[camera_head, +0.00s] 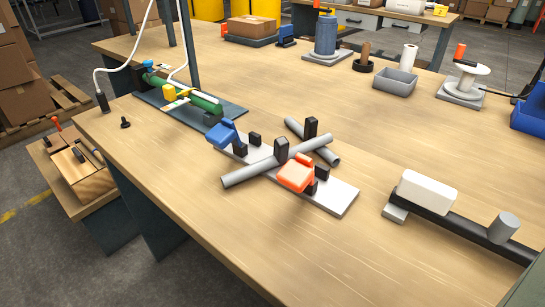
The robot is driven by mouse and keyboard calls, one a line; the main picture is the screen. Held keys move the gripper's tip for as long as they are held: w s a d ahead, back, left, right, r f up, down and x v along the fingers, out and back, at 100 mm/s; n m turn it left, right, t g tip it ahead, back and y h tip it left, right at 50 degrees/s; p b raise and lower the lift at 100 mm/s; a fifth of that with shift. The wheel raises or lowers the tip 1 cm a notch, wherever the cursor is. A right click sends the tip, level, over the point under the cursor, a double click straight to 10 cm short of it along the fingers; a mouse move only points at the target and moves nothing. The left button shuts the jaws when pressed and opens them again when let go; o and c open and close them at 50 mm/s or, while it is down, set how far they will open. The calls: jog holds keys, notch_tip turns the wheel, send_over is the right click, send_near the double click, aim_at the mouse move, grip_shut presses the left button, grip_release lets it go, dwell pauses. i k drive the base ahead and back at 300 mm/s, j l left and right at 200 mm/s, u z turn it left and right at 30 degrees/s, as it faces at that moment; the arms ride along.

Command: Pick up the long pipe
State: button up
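The long pipe (247,172) is a plain grey tube on the wooden workbench (300,262). It runs from lower left to upper right across a light grey plate (340,200), and both its ends reach past the plate's sides. A shorter grey pipe (296,127) lies behind it at another angle; whether the two touch I cannot tell. A blue block (222,134) and an orange block (296,175) are on the plate with several black uprights (281,150). The orange block stands in front of the long pipe. My gripper is not in view.
A dark bar with a white block (427,191) and a grey cylinder (503,228) lies at right. A dark board with a green cylinder (205,104) is at back left. A spool (467,78) and grey bin (395,82) stand behind. The bench front is clear.

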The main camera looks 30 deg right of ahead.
aim_at(282, 152)
jog(key=j+z, duration=0.25)
jog(key=j, duration=0.25)
jog(key=j+z, duration=0.25)
jog(key=j, duration=0.3)
jog(key=k+j+z, duration=0.1)
jog(key=j+z, duration=0.15)
jog(key=j, duration=0.25)
jog(key=k+j+z, duration=0.1)
jog(key=j+z, duration=0.15)
jog(key=j, duration=0.25)
jog(key=k+j+z, duration=0.25)
jog(key=j, duration=0.25)
jog(key=i+l, duration=0.4)
jog(key=l, duration=0.2)
